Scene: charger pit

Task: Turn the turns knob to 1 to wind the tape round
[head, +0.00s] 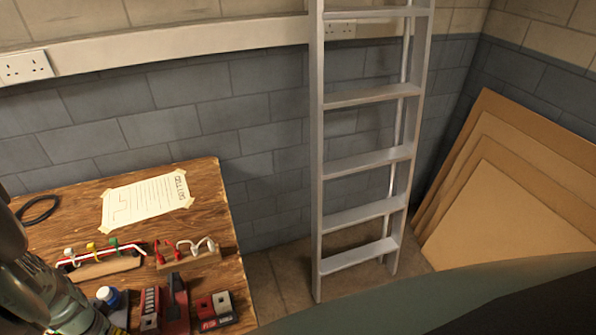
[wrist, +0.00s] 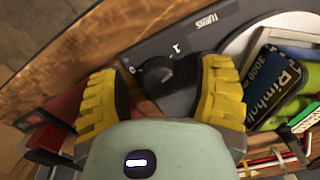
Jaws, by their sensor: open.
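The turns knob (wrist: 158,72) is black and round, on a dark grey panel (wrist: 200,37) printed "TURNS", in the wrist view. A white "1" is printed just above and right of the knob. A small light mark shows at the knob's left; I cannot tell whether it is its pointer. My gripper (wrist: 160,84) has yellow ribbed fingers, open on either side of the knob, with a visible gap on the left. Contact on the right is unclear. The lower part of the knob is partly hidden by my gripper. I cannot make out the tape.
A blue and green battery pack (wrist: 278,82) lies close to the right finger. A pale round plate (wrist: 240,38) is behind it. The head view shows a wooden bench (head: 90,208) with a taped paper (head: 147,199), racks and small blocks. A ladder (head: 366,155) stands beyond it.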

